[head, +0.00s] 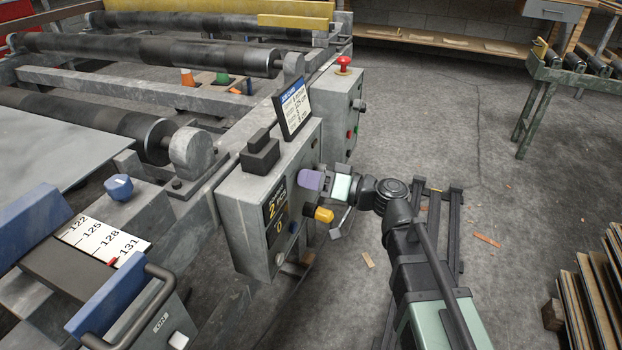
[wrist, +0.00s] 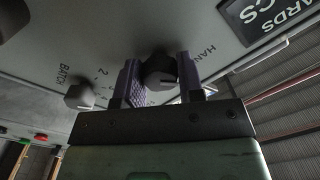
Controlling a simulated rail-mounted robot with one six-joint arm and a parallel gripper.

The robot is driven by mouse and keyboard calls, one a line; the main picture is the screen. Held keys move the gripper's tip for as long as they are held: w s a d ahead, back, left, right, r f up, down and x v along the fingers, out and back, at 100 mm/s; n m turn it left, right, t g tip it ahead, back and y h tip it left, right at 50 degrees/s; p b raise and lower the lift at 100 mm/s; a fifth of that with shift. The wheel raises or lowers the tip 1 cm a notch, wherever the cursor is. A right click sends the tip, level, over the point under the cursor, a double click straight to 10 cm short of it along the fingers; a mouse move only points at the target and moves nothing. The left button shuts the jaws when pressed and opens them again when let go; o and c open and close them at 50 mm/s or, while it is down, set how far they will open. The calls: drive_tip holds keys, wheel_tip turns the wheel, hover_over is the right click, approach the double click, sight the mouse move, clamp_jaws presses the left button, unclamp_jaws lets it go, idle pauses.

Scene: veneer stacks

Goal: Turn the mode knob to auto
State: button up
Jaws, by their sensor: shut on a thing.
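The mode knob (wrist: 158,66) is a dark round knob on the grey panel of the control box (head: 234,208). In the wrist view, the letters "HAN" show to its right, cut off by a finger. A pale line shows on its lower part. The auto label is not visible, so I cannot tell the knob's setting. My gripper (wrist: 160,80) has its two purple-padded fingers on either side of the knob, shut on it. In the head view, my gripper (head: 312,181) reaches the box's right face and hides the knob.
A second dark knob (wrist: 79,95), by the "BATCH" label, sits left of my fingers. A yellow-ended knob (head: 324,215) sticks out just below my gripper. A red mushroom button (head: 343,62) tops the box behind.

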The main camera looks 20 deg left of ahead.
drive_tip(key=m, duration=0.6)
drive_tip(key=shift+m, duration=0.4)
drive_tip(key=m, duration=0.6)
drive_tip(key=shift+m, duration=0.4)
drive_tip(key=o, duration=0.9)
drive_tip(key=d, duration=0.7)
drive_tip(key=s+d, duration=0.1)
drive_tip(key=d, duration=0.2)
drive_tip(key=shift+d, duration=0.4)
